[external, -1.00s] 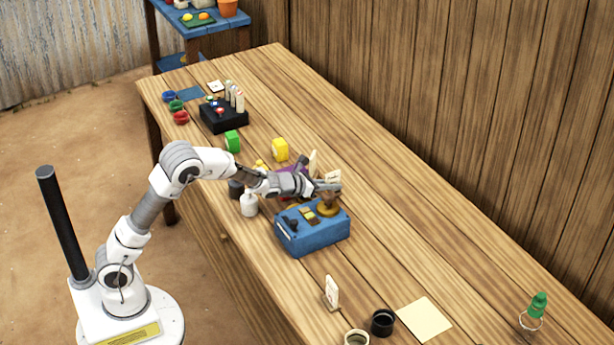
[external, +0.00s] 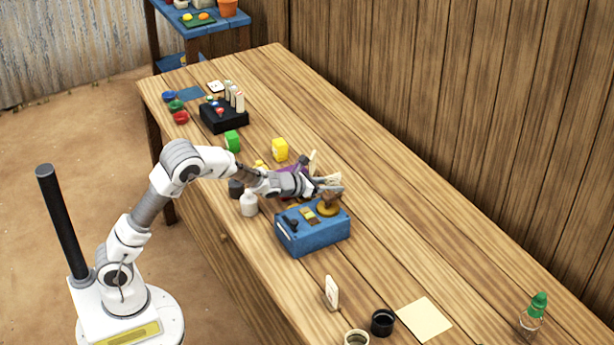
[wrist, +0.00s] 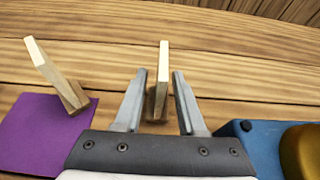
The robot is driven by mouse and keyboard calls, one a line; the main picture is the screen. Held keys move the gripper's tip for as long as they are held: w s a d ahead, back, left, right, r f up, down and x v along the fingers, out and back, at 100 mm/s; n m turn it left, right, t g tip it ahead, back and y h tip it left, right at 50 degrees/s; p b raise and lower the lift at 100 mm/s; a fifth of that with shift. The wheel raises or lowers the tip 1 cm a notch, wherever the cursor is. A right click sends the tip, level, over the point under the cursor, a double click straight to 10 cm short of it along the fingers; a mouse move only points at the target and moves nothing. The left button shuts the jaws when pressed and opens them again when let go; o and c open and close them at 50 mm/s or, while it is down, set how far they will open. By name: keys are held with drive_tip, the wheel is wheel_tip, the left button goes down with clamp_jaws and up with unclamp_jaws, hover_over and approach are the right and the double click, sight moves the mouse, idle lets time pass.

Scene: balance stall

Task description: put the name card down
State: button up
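A name card (wrist: 163,65), pale and thin with a brown wooden foot, stands upright between my fingers in the wrist view. My gripper (wrist: 160,74) is open around it, with a visible gap on each side of the card. In the external view my gripper (external: 330,185) is low over the table just behind the blue box, and its fingers mostly hide the card. The foot appears to be at the tabletop, but its contact is partly hidden.
A second card (wrist: 48,72) leans on its foot at the left, beside a purple mat (wrist: 35,130). A blue box (external: 312,235) with a brass-coloured dome (wrist: 302,150) is close on the right. Another card (external: 331,292) stands nearer the front. Bare wood lies beyond.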

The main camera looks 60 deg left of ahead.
drive_tip(key=p+v, duration=0.1)
drive_tip(key=v, duration=1.1)
drive_tip(key=shift+s+r+p, duration=0.1)
drive_tip(key=shift+r+p, duration=0.05)
drive_tip(key=shift+p, duration=0.25)
